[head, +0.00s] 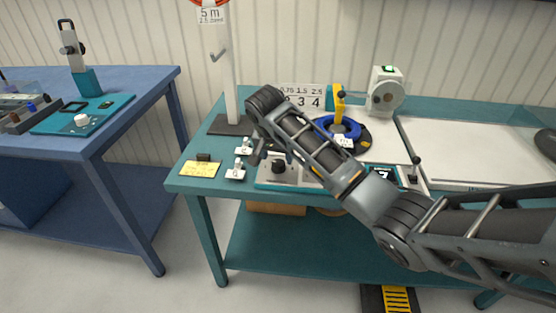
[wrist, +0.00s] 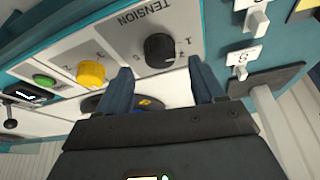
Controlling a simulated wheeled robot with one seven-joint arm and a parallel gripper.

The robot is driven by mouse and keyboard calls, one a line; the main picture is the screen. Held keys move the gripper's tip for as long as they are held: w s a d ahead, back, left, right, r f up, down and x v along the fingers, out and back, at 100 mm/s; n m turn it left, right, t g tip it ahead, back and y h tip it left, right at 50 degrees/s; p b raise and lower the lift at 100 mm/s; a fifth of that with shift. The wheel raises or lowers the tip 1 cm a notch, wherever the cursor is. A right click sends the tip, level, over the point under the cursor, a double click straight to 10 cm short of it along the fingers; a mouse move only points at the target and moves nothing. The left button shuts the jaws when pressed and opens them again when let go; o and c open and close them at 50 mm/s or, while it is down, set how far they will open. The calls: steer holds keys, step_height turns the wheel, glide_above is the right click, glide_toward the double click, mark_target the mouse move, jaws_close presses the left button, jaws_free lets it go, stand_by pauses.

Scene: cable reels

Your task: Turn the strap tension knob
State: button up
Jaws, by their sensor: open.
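In the head view the knob (head: 278,166) is on the front panel at the left of the teal bench. My gripper (wrist: 160,66) is open, with its two dark blue fingers pointing at the panel. The knob appears between and just beyond the fingertips, with nothing held. I cannot tell how much gap is left to the knob. In the head view my arm hides most of the gripper and part of the panel.
On the same panel are a yellow knob (wrist: 91,74), a green button (wrist: 44,80) and a small display (wrist: 30,93). Small white switches (head: 236,172) and a yellow note (head: 201,169) lie left of the panel. A blue cable coil (head: 352,128) and a post (head: 230,75) stand behind.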

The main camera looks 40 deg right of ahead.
mark_target(278, 162)
steer(key=shift+x, duration=1.85)
steer(key=shift+c, duration=0.5)
steer(key=c, duration=1)
steer(key=shift+o, duration=0.2)
steer(key=shift+a+m+p, duration=0.15)
steer(key=shift+m+p, duration=0.15)
steer(key=shift+w+m+g+p, duration=0.1)
steer(key=shift+m+g+p, duration=0.4)
steer(key=shift+m, duration=0.7)
steer(key=shift+w+m+g+b, duration=0.1)
steer(key=shift+m+g+b, duration=0.75)
steer(key=shift+m, duration=1.45)
steer(key=shift+g, duration=0.25)
